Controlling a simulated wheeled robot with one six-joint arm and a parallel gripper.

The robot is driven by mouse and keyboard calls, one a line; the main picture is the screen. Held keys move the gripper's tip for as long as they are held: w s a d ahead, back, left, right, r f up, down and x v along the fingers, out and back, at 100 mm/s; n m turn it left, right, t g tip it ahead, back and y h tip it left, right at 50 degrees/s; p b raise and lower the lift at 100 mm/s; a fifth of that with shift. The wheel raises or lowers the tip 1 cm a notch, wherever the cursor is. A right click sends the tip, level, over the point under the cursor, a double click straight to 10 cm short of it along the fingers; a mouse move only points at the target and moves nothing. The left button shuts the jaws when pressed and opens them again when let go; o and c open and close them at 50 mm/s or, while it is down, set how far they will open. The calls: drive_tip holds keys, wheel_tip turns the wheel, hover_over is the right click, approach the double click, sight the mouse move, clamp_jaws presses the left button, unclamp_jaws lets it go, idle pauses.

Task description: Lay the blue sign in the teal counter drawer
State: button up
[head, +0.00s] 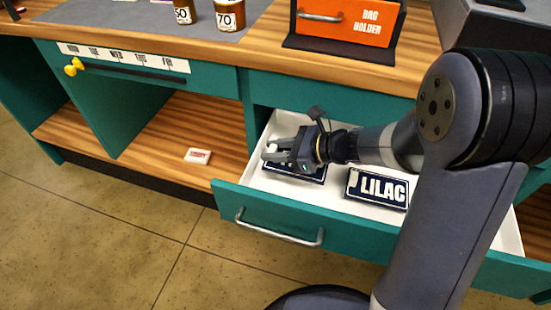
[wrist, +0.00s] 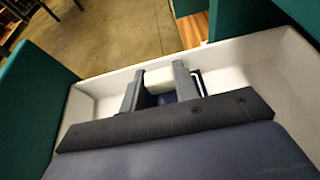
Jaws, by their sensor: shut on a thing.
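The teal counter drawer (head: 265,228) is pulled open, with a white inside and a metal bar handle. A dark blue sign (head: 312,178) with white lettering is at the drawer's left part, low over its floor; my gripper covers most of its lettering. My gripper (head: 272,153) is inside the drawer and shut on this sign. In the wrist view, a dark blue part of the sign (wrist: 162,99) shows between the two fingers (wrist: 158,88). I cannot tell whether the sign touches the drawer floor. A second dark blue sign, reading LILAC (head: 378,189), lies to its right.
The orange bag holder (head: 345,22) and two labelled jars (head: 229,14) stand on the wooden counter above. A small white and red box (head: 197,156) is on the open lower shelf.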

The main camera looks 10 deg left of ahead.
sight(320, 167)
drive_tip(key=shift+f, duration=1.25)
drive_tip(key=shift+f+b, duration=0.2)
drive_tip(key=shift+b, duration=0.2)
drive_tip(key=o, duration=1)
drive_tip(key=shift+o, duration=0.2)
drive_tip(key=shift+r, duration=0.15)
drive_tip(key=shift+d+r, duration=0.15)
drive_tip(key=shift+r, duration=0.05)
drive_tip(key=p+v, duration=0.3)
drive_tip(key=v, duration=0.8)
drive_tip(key=shift+d, duration=0.35)
